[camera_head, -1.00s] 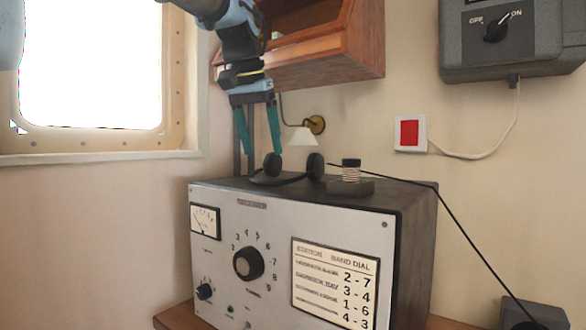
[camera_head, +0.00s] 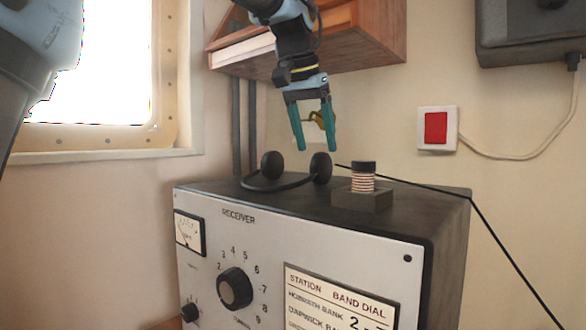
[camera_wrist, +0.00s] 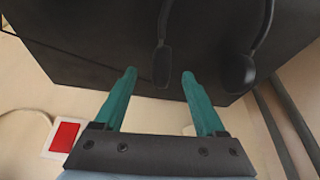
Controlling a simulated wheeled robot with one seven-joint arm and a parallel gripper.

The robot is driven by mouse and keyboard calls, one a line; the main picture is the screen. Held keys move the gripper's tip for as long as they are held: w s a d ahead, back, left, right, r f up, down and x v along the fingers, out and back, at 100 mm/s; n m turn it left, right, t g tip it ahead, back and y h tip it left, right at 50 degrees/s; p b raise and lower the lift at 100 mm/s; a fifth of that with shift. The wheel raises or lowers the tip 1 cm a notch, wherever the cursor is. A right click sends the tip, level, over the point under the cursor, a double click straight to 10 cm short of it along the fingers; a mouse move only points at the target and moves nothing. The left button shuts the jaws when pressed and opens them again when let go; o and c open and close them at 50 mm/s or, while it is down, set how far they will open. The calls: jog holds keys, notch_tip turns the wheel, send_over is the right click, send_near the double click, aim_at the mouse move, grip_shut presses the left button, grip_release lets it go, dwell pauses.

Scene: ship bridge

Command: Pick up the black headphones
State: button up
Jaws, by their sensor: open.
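The black headphones (camera_head: 278,183) lie on top of the grey receiver, with both round ear cups standing up and the band curving toward the front. A black cable runs from the right ear cup. My gripper (camera_head: 317,148) points down with its teal fingers open and empty, just above the right ear cup; I cannot tell how far in depth. In the wrist view my gripper (camera_wrist: 158,74) shows both fingers spread. One ear cup of the headphones (camera_wrist: 162,66) appears beyond and between the fingertips, and the other lies to the right of them.
The receiver (camera_head: 230,263) has a dial and printed panel. A small coil on a block (camera_head: 362,199) stands right of the headphones. A wooden shelf (camera_head: 375,47) hangs above, near my arm.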

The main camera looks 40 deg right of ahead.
aim_at(317, 157)
jog(key=shift+a+p+x, duration=0.15)
jog(key=shift+p+x, duration=0.4)
jog(key=shift+x, duration=0.9)
jog(key=shift+a+p+x, duration=0.1)
jog(key=shift+p+x, duration=0.4)
jog(key=shift+x, duration=0.9)
jog(key=shift+f, duration=0.1)
jog(key=shift+c, duration=0.4)
grip_shut()
